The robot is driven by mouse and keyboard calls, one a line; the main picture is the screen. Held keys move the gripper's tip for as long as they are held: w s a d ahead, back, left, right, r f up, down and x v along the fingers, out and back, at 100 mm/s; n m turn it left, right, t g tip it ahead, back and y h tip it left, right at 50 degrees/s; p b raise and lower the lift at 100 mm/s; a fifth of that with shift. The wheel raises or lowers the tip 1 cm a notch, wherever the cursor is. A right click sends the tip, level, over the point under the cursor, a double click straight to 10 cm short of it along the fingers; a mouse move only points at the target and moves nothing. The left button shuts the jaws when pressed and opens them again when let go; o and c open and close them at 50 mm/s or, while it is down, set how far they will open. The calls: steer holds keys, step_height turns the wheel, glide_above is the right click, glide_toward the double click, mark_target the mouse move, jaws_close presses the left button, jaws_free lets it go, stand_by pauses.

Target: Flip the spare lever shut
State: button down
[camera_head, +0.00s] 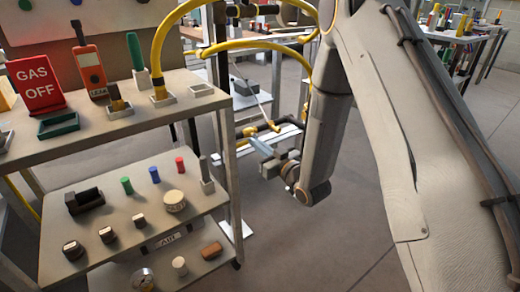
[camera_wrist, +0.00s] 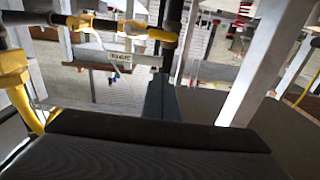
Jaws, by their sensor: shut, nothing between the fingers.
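My gripper (camera_head: 256,140) is shut and empty, reaching down beside the low pipe rack in the head view. Its fingers also show in the wrist view (camera_wrist: 160,88), pointing away toward the rack. A black pipe with yellow fittings (camera_wrist: 134,28) runs across the upper left of the wrist view, left of and beyond the fingertips. A small pale label plate (camera_wrist: 118,56) hangs below it; its text is too small to read. I cannot tell which part is the spare lever or how it stands. In the head view, yellow fittings (camera_head: 273,127) show close to the fingers.
Pale metal posts (camera_wrist: 268,60) stand right of the fingers. Grey floor is clear below my arm.

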mark_target(246, 144)
steer(key=w+a+f, duration=0.1)
steer(key=w, duration=0.1)
steer(key=w+a+f+b, duration=0.1)
steer(key=w+a+f, duration=0.1)
steer(key=w, duration=0.1)
steer(key=shift+w+a+b, duration=0.3)
steer(key=shift+w+a, duration=0.05)
steer(key=shift+a, duration=0.05)
steer(key=shift+w+f, duration=0.1)
steer(key=shift+f, duration=0.3)
steer(key=shift+a, duration=0.1)
